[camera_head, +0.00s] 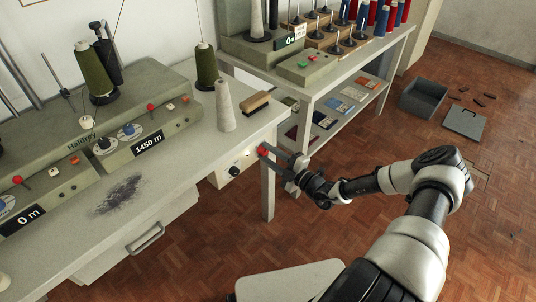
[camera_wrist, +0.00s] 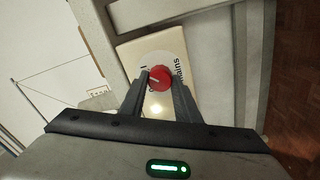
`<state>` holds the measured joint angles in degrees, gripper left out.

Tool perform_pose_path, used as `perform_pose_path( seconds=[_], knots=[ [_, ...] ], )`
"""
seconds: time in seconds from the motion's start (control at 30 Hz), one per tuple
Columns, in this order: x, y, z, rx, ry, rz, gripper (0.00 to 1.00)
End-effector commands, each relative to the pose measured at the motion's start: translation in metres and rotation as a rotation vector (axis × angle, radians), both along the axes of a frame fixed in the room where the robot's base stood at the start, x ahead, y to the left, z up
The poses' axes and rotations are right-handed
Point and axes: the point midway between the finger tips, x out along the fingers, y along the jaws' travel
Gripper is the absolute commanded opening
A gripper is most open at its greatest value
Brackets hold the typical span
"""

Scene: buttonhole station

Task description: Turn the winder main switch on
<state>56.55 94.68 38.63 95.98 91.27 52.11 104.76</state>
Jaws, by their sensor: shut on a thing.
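The winder main switch is a red rotary knob (camera_head: 263,151) on the right end of the winder bench (camera_head: 268,118), below the tabletop. In the wrist view the red knob (camera_wrist: 159,77) has a pale pointer line and sits on a cream plate (camera_wrist: 132,52) with the word "mains" partly readable. My gripper (camera_head: 272,156) reaches it from the right. In the wrist view my gripper (camera_wrist: 160,84) has one finger on each side of the knob, shut on it. The full label and the switch's marked positions are partly hidden.
A black knob (camera_head: 234,170) and a pale lit button are on the bench front left of the switch. A second table (camera_head: 330,78) is behind.

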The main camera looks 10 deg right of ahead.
Motion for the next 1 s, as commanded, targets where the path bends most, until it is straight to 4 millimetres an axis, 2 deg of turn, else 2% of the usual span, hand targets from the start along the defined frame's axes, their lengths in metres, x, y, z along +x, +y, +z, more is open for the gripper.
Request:
perform_pose_path(
  seconds=[0.63,0.67,0.77,1.0],
  knots=[
    [-0.0001,-0.0007,-0.0004,0.042,0.032,-0.001,0.07],
    [-0.0001,-0.0007,-0.0004,0.042,0.032,-0.001,0.31],
    [-0.0002,-0.0006,-0.0003,0.042,0.032,-0.001,0.48],
    [-0.0001,-0.0003,-0.0001,0.042,0.031,0.000,0.48]
  ],
)
